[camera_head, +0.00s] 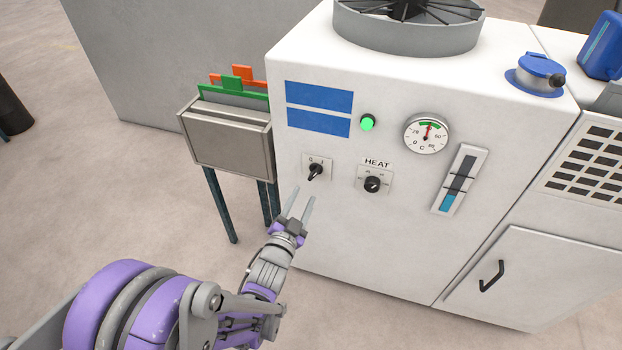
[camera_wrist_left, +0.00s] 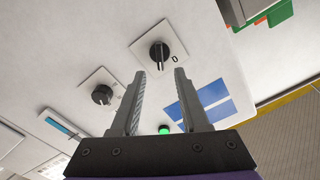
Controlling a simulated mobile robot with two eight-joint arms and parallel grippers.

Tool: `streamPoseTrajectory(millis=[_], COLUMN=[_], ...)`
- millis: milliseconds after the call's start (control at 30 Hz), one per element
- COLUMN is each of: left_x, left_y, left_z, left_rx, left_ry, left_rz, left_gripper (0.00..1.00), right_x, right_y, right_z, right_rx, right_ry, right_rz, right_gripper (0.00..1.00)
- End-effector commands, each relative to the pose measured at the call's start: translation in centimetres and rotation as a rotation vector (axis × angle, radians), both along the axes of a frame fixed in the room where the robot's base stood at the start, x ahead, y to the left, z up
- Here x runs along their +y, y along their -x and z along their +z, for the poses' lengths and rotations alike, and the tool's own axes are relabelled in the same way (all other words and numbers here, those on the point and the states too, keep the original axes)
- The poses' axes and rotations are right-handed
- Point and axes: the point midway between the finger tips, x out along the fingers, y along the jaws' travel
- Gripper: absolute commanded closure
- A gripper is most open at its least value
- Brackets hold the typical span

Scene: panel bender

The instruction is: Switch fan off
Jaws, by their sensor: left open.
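The fan (camera_head: 408,24) sits in a grey round housing on top of the white machine cabinet (camera_head: 330,240). A black rotary switch (camera_head: 316,170) on a small plate marked 0 and I is on the cabinet front, left of the HEAT knob (camera_head: 372,184). In the left wrist view the switch (camera_wrist_left: 159,52) lies just beyond the fingertips, near the gap between them. My left gripper (camera_head: 300,205) is open and empty, below and left of the switch in the head view, apart from it. It also shows in the left wrist view (camera_wrist_left: 160,80). My right gripper is not in view.
A green lamp (camera_head: 367,123), a round gauge (camera_head: 426,132) and a level indicator (camera_head: 459,180) are on the cabinet front. A grey holder (camera_head: 230,140) with green and orange folders stands at its left. Floor is free in front at left.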

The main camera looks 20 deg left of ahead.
Motion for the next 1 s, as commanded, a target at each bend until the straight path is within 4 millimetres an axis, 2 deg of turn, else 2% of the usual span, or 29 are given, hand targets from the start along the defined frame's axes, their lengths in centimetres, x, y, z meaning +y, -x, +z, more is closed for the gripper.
streamPoseTrajectory(millis=[200,400,600,833,1000], left_x=[-0.1,-0.2,-0.3,-0.3,-0.3], left_y=[-4.4,-7.2,-8.2,-8.2,-8.2], left_z=[-0.1,-0.1,0.0,0.0,0.0], left_rx=[0.002,0.002,0.002,0.002,0.002], left_ry=[0.0,0.001,0.001,0.001,0.001], left_rz=[0.0,0.0,0.0,0.0,0.0], left_gripper=[0.55,0.55,0.55,0.55,0.86], right_x=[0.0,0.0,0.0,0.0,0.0], right_y=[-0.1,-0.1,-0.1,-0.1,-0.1], right_z=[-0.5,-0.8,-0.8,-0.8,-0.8], right_rx=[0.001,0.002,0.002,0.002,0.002], right_ry=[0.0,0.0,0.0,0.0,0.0], right_rz=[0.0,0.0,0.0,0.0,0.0], right_gripper=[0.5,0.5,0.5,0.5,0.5])
